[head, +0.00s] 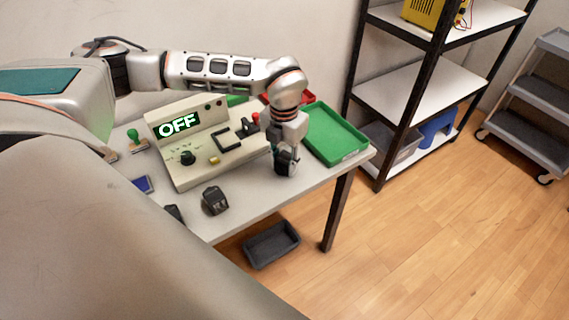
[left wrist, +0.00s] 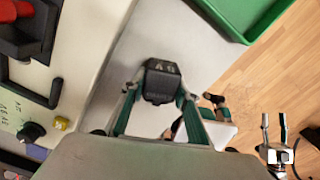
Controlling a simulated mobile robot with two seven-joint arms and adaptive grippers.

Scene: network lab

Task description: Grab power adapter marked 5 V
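A black power adapter (left wrist: 162,82) stands on the table between the two fingers of my left gripper (left wrist: 158,94) in the left wrist view. Pale marking on its top appears upside down and I cannot read it surely. The fingers are apart, one on each side of the adapter, and look open. In the head view my left gripper (head: 287,160) points down at the table's right part and largely hides this adapter. A second black adapter (head: 215,200) stands near the front edge. A third dark one (head: 173,214) is partly hidden by my body.
A beige device (head: 182,160) with an "OFF" display stands left of my gripper. A green tray (head: 336,134) lies to the right, with a red tray (head: 306,97) behind. A blue item (head: 142,184) lies at left. A dark bin (head: 271,244) is on the floor.

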